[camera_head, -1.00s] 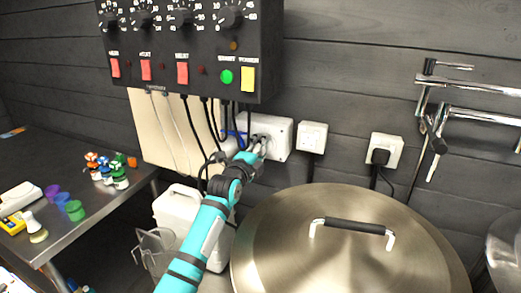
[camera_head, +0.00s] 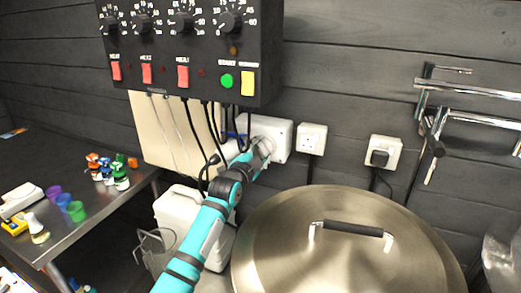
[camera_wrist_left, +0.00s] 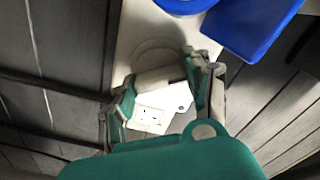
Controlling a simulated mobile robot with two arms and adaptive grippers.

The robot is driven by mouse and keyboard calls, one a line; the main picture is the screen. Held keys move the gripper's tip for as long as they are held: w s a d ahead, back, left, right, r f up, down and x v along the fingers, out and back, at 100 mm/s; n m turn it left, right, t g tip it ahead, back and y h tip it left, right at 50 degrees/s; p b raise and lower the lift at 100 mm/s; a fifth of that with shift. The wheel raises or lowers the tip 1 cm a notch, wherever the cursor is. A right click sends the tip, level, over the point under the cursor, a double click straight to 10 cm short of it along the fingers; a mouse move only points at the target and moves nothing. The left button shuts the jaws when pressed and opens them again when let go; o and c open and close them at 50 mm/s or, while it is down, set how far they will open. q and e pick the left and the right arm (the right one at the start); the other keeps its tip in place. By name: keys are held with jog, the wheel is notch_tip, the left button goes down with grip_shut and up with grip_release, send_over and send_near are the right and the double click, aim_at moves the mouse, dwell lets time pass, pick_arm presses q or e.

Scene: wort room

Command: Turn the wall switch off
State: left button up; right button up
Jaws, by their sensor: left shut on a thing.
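The wall switch (camera_head: 281,132) is a white box on the dark plank wall, below the black control panel. My left gripper (camera_head: 263,148) is at its front and covers part of it. In the left wrist view, my left gripper's fingers (camera_wrist_left: 160,68) stand on either side of a pale grey knob (camera_wrist_left: 156,79) in front of a round plate. The fingers are shut on this knob. The exact finger contact and the switch's markings are hard to make out. My right gripper is not in view.
A black control panel (camera_head: 190,45) hangs above, with cables below it. White sockets (camera_head: 312,138) are to the right, one (camera_head: 383,151) with a black plug. A large steel lid (camera_head: 340,245) and a white canister (camera_head: 180,213) stand below. Blue objects (camera_wrist_left: 250,25) are near the gripper.

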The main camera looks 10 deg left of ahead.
pick_arm(q)
jog(key=n+p, duration=0.1)
jog(key=n, duration=0.4)
jog(key=shift+f+n, duration=0.1)
jog(key=shift+n, duration=0.2)
jog(key=n, duration=0.4)
jog(key=shift+n+p, duration=0.35)
jog(key=shift+n, duration=0.45)
jog(key=o, duration=1.2)
jog(key=shift+s, duration=0.15)
jog(key=s, duration=0.3)
jog(key=s+a, duration=0.1)
jog(key=s, duration=0.3)
jog(key=s+a, duration=0.1)
jog(key=s, duration=0.3)
jog(key=shift+s+a, duration=0.15)
jog(key=shift+s, duration=0.1)
